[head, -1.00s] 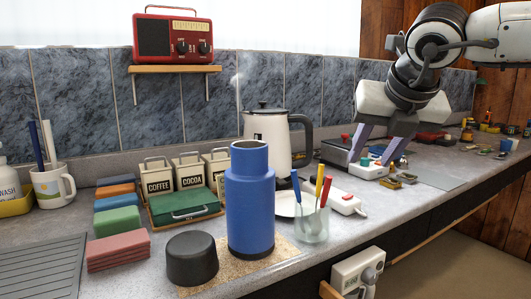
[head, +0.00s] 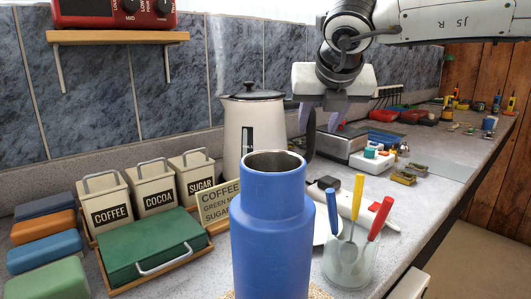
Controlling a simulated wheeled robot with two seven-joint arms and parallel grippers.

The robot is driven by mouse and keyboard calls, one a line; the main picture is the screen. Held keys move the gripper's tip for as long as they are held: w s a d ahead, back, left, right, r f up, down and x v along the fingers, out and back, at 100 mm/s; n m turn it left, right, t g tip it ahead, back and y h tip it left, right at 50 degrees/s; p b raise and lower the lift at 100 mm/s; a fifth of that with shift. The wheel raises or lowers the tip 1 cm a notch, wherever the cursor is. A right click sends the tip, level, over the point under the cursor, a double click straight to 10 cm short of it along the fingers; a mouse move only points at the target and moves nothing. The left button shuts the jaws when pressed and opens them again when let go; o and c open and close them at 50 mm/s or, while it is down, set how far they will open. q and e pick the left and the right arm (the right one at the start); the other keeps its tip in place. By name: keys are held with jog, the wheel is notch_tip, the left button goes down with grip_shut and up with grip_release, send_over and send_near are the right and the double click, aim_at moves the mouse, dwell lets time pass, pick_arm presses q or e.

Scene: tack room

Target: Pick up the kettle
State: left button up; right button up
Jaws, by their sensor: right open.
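The kettle (head: 235,128) stands upright on the counter behind the blue flask (head: 272,235). It has a cream body, a black lid and a black handle on its right side. The flask hides its lower front. My right gripper (head: 321,122) is open and empty, pointing down at the kettle's handle side. Its left finger overlaps the handle in the picture; I cannot tell whether they touch or whether the handle is between the fingers. My left gripper is not in view.
A glass of coloured-handled utensils (head: 350,262) stands right of the flask. Coffee, cocoa and sugar canisters (head: 158,194), a green case (head: 150,245) and coloured blocks (head: 45,252) fill the left. A grey box (head: 343,146) and small items lie beyond the gripper. A shelf (head: 118,37) juts out above.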

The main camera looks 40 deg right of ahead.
aim_at(311, 134)
jog(key=x, duration=0.5)
jog(key=shift+w+f+p, duration=0.2)
jog(key=shift+p, duration=0.1)
jog(key=shift+a, duration=0.1)
grip_shut()
jog(key=shift+w+r, duration=0.1)
jog(key=shift+r, duration=0.05)
dwell(0.8)
